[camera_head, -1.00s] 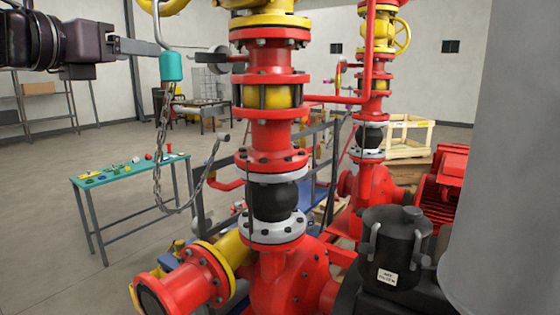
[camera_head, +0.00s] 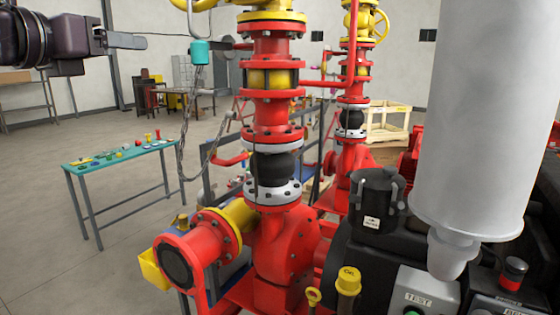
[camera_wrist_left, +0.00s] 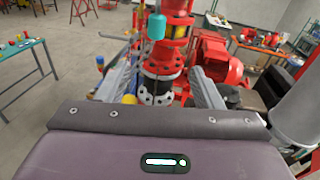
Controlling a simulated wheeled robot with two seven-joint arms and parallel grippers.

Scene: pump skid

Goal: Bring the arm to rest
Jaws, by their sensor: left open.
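My left arm comes in at the upper left of the head view, held level and high, with its gripper (camera_head: 128,41) pointing right. In the left wrist view the two grey fingers (camera_wrist_left: 162,70) stand well apart with nothing between them. My right gripper is not in view.
A red pump column (camera_head: 275,130) stands in the middle, with a chain (camera_head: 190,160) to its left. A large grey cylinder (camera_head: 470,110) hangs at the right above a TEST box (camera_head: 425,290). A teal-topped table (camera_head: 120,157) stands left. Open floor lies at far left.

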